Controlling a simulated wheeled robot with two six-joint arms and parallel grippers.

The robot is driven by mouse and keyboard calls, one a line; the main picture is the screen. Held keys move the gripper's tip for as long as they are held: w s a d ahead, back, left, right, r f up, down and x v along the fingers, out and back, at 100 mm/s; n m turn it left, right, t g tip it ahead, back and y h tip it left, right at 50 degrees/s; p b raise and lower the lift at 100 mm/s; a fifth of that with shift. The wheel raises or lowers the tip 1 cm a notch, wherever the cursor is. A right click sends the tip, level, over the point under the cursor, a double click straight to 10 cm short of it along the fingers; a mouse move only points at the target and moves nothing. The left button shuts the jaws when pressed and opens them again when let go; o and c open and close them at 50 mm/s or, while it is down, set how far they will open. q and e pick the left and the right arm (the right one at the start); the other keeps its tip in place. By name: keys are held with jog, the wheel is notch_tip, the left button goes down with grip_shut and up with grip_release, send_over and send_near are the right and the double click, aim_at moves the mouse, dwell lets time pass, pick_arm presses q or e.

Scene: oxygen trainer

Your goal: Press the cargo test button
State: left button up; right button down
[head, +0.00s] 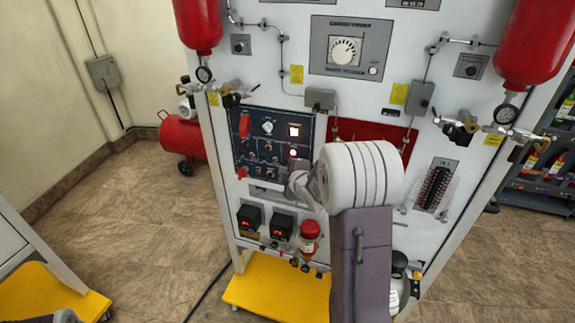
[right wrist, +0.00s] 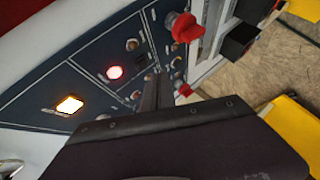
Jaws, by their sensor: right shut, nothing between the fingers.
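The dark blue control panel (head: 262,133) is on the white trainer board in the head view, with knobs, small buttons and two lit indicators. An amber square light (head: 294,131) and a red round light (head: 293,153) glow; they also show in the right wrist view as the amber light (right wrist: 70,104) and the red light (right wrist: 114,72). I cannot read which control is the cargo test button. My right gripper (right wrist: 158,80) is shut and empty, its dark fingers pointing at the panel beside small buttons. Contact cannot be told. My left gripper is out of view.
Red switch handles (head: 244,125) stick out at the panel's left. Above it is a dial unit (head: 346,48). Red bottles (head: 199,25) hang at both upper sides. Two black display boxes (head: 250,217) sit below the panel. A yellow base (head: 278,285) stands on the floor.

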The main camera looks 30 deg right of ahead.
jog(key=s+a+b, duration=0.1)
jog(key=s+a, duration=0.1)
jog(key=a, duration=0.1)
jog(key=shift+s+b, duration=0.3)
jog(key=shift+b, duration=0.05)
dwell(0.5)
